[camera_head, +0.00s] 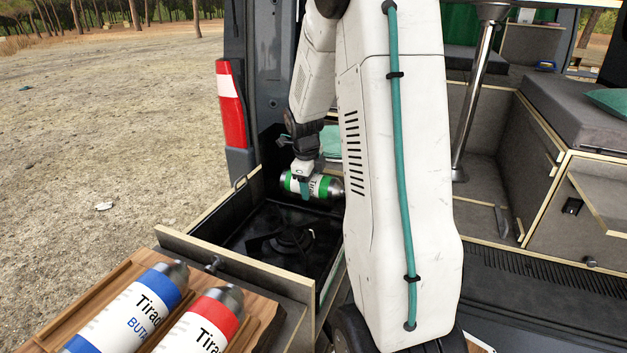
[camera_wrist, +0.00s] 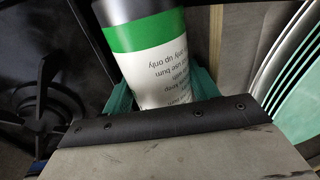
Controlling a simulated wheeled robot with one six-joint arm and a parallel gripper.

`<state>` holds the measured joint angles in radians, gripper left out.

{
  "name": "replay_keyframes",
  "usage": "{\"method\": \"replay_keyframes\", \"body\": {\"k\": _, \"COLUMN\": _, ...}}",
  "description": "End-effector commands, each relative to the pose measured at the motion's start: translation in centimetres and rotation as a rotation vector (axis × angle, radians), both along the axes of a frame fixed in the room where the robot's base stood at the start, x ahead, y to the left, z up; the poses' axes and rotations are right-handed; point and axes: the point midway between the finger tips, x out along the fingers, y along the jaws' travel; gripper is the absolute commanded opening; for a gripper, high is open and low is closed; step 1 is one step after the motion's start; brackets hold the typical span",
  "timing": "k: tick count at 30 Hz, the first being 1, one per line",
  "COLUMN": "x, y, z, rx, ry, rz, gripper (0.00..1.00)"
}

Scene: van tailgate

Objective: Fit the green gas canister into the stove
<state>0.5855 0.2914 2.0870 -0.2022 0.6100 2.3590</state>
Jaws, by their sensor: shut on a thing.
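The green gas canister (camera_head: 322,186) has a white label, green bands and a bare metal end. It lies on its side in my gripper (camera_head: 304,184), above the back part of the black stove (camera_head: 262,233). My gripper is shut around the canister's middle. In the wrist view the canister (camera_wrist: 156,66) runs up between the teal fingers of my gripper (camera_wrist: 158,92), its lower part hidden by the gripper body. The stove's burner (camera_head: 291,239) shows in front of the canister; its pan support (camera_wrist: 47,82) shows at the left in the wrist view. I cannot tell whether the canister touches the stove.
A blue canister (camera_head: 135,308) and a red canister (camera_head: 207,322) lie on a wooden rack (camera_head: 264,308) at the front left. The drawer's wooden front panel (camera_head: 232,269) stands beside the stove. Plates (camera_wrist: 296,72) stand right of my gripper. My arm hides the stove's right side.

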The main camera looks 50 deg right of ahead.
Motion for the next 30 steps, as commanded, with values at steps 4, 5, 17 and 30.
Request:
{"method": "replay_keyframes", "body": {"k": 4, "x": 0.6, "y": 0.2, "z": -0.7, "rx": -0.001, "ry": -0.001, "rz": 0.001, "gripper": 0.27}}
{"method": "replay_keyframes", "body": {"k": 5, "x": 0.7, "y": 0.2, "z": -0.9, "rx": -0.001, "ry": 0.0, "rz": 0.002, "gripper": 0.27}}
{"method": "replay_keyframes", "body": {"k": 17, "x": 1.8, "y": 0.7, "z": -2.9, "rx": 0.0, "ry": 0.0, "rz": 0.001, "gripper": 0.23}}
{"method": "replay_keyframes", "body": {"k": 30, "x": 2.3, "y": 1.0, "z": -5.7, "rx": 0.003, "ry": 0.006, "rz": 0.0, "gripper": 0.0}}
